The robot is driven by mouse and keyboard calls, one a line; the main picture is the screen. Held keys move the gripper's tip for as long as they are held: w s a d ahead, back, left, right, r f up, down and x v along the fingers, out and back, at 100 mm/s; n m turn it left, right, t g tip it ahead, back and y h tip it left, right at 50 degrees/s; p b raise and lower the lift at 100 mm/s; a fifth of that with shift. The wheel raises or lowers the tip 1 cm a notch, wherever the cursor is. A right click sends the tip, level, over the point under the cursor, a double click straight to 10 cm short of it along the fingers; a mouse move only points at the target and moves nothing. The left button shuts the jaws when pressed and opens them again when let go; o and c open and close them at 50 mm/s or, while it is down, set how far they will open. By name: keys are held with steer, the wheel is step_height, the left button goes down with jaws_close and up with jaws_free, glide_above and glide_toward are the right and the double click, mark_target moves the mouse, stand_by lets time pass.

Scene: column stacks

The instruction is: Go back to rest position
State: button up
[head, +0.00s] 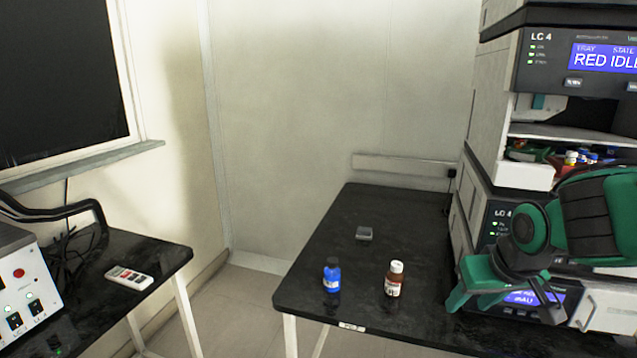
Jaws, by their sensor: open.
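My green and black arm reaches in from the right edge in the head view, in front of the instrument stack. My gripper (506,305) is low at the arm's end, over the right part of the black table (345,225). Its fingers are spread apart and nothing shows between them. A blue bottle (332,275) and a brown bottle with a white cap and label (394,279) stand upright near the table's front edge, left of my gripper and apart from it.
The LC 4 instrument stack (468,128) stands close behind my arm, with an open bay of small bottles. A small grey block (364,233) lies farther back on the table. A second black table (160,258) at left holds a white remote (129,277) and a control box (40,288).

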steer(key=s+d+m+g, duration=0.2)
steer(key=s+d, duration=0.3)
steer(key=s, duration=0.5)
steer(key=s+d+f+m+g, duration=0.1)
steer(key=s+d+m+g, duration=0.2)
steer(key=s+d, duration=0.3)
steer(key=s+m, duration=0.1)
steer(key=s, duration=0.2)
steer(key=shift+s+d+m, duration=0.3)
steer(key=shift+s, duration=0.1)
steer(key=shift+w, duration=0.15)
steer(key=shift+w+f, duration=0.25)
steer(key=shift+w, duration=0.25)
